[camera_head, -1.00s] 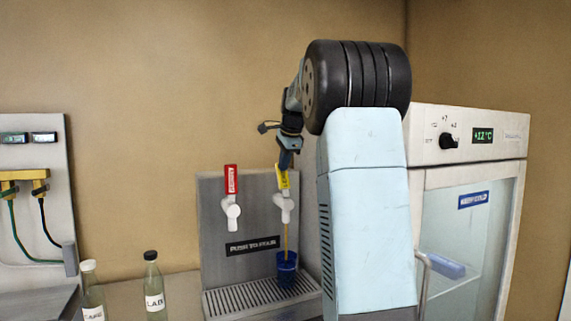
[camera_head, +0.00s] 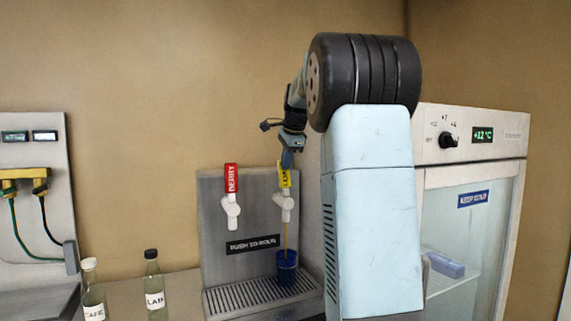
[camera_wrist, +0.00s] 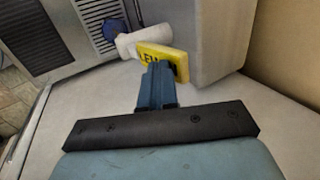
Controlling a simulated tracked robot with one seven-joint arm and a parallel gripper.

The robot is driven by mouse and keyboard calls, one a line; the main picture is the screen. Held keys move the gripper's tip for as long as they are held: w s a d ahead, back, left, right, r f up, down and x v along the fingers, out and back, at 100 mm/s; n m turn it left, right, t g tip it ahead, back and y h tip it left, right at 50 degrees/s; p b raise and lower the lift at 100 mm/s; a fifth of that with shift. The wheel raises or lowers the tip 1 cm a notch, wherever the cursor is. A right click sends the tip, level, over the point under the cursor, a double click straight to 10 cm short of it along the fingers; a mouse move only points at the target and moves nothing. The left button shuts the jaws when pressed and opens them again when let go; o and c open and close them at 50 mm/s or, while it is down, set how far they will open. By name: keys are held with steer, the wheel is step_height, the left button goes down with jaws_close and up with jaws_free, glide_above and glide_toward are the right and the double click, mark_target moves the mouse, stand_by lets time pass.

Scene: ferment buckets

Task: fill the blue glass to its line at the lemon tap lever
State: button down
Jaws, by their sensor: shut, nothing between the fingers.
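The blue glass (camera_head: 287,268) stands upright on the drip tray (camera_head: 262,296) under the lemon tap, and it also shows in the wrist view (camera_wrist: 115,29). A thin amber stream (camera_head: 286,235) runs from the tap into it. The liquid level and the line cannot be made out. The yellow lemon lever (camera_head: 284,177) tops the white tap (camera_head: 285,204); in the wrist view the lever (camera_wrist: 155,57) is at the fingertips. My gripper (camera_head: 287,160) is shut and empty, its tips against or very close to the lever; it fills the middle of the wrist view (camera_wrist: 157,75).
The red berry lever (camera_head: 231,178) is left of the lemon one. Two labelled bottles (camera_head: 154,287) (camera_head: 92,291) stand on the counter to the left. A fridge (camera_head: 470,210) with a glass door stands at the right. A panel with cables (camera_head: 34,200) is at far left.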

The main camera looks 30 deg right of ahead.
steer(key=v, duration=1.1)
steer(key=shift+s+r, duration=0.25)
steer(key=shift+a, duration=0.2)
steer(key=s+a+f+n, duration=0.6)
steer(key=s+a+f, duration=0.1)
steer(key=s+f, duration=0.2)
steer(key=s+a+f+n, duration=0.6)
steer(key=s+f, duration=0.2)
steer(key=s, duration=0.4)
steer(key=s+a+f+n, duration=0.7)
steer(key=s+f, duration=0.2)
steer(key=s, duration=0.1)
steer(key=shift+s+a+f, duration=0.3)
steer(key=shift+s, duration=0.1)
